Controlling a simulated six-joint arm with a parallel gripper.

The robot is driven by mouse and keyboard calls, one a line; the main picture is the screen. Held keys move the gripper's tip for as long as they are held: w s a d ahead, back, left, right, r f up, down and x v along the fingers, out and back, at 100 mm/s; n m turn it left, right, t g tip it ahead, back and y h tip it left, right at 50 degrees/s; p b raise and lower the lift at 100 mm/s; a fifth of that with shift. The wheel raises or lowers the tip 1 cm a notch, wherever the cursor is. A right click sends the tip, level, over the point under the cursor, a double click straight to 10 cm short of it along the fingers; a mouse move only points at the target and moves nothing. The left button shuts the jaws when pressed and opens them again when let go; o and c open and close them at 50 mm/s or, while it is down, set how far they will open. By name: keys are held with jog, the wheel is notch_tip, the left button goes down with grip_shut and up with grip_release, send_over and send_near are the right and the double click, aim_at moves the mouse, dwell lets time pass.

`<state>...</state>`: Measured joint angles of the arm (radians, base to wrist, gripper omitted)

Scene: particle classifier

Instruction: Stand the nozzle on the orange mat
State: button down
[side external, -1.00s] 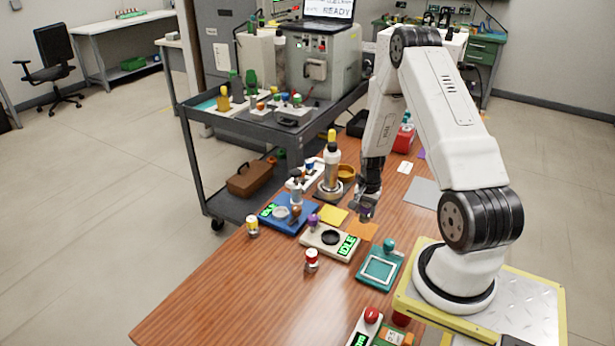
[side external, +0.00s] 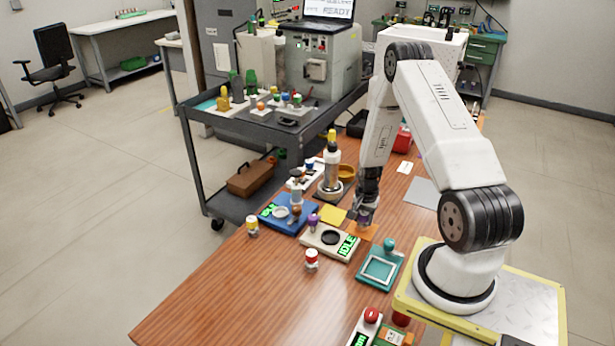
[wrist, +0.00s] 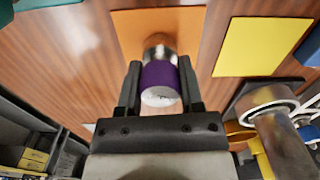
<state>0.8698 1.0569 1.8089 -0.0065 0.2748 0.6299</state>
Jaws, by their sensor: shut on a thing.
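The nozzle (wrist: 160,80), a purple-banded cylinder with metal ends, is held between the two fingers of my gripper (wrist: 160,92) in the wrist view. The orange mat (wrist: 185,22) lies flat on the wooden table beyond the nozzle, which overlaps the mat in that view. In the side external view, my gripper (side external: 365,216) is low over the orange mat (side external: 369,233), hiding part of it. The nozzle is mostly hidden by the fingers there. I cannot tell whether its lower end touches the mat.
A yellow mat (side external: 333,215) lies to the left of the orange one. A white device reading IDLE (side external: 330,241) and a teal tray (side external: 380,267) stand close in front. A bottle on a round stand (side external: 330,170) is behind. The table's near left is clear.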

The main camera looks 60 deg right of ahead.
aim_at(364, 213)
jog(key=shift+f, duration=0.1)
jog(key=shift+c, duration=1.2)
grip_release()
notch_tip(364, 213, up, 12)
dwell(0.4)
